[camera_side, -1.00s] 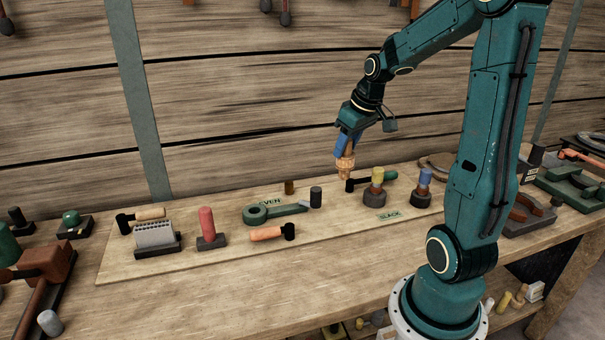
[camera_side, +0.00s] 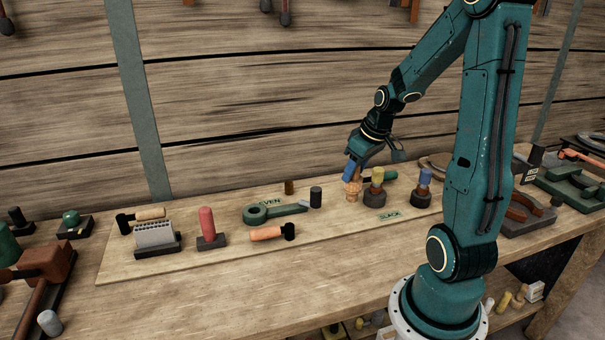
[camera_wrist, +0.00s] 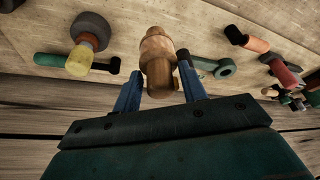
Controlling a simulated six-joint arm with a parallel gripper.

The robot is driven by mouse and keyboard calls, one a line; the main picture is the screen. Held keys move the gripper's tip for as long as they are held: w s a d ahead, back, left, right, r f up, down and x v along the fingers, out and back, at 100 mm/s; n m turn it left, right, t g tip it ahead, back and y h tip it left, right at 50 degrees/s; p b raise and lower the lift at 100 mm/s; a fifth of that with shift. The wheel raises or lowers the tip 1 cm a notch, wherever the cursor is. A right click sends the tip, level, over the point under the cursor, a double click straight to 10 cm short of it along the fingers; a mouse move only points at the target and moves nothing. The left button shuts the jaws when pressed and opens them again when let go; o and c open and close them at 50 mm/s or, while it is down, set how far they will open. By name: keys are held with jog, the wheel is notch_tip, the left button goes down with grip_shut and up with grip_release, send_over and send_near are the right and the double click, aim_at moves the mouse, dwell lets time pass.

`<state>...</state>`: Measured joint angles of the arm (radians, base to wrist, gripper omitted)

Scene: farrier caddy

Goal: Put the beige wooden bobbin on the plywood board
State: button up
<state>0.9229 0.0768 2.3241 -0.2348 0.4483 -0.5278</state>
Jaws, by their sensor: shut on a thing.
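The beige wooden bobbin (camera_side: 352,191) is held upright between the blue fingers of my gripper (camera_side: 353,172) in the side view. Its lower end is at or just above the plywood board (camera_side: 200,255); I cannot tell whether it touches. In the wrist view the bobbin (camera_wrist: 158,62) sits between the two fingers of my gripper (camera_wrist: 160,88), with the board (camera_wrist: 190,20) behind it. My gripper is shut on the bobbin.
Right of the bobbin stand a yellow-topped piece (camera_side: 376,186) and a blue-topped piece (camera_side: 423,188) on dark bases. A green-handled tool (camera_wrist: 75,63) lies close by. A green wrench-like tool (camera_side: 275,211) and a dark cylinder (camera_side: 316,196) are to the left. Bare board lies in front.

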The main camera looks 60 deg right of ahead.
aim_at(354, 191)
jog(key=shift+f, duration=0.1)
jog(key=shift+f, duration=2.9)
jog(key=shift+f, duration=0.45)
jog(key=o, duration=1.5)
jog(key=shift+c, duration=0.2)
jog(key=v, duration=1.3)
jog(key=shift+s+r, duration=0.2)
jog(key=shift+r, duration=0.15)
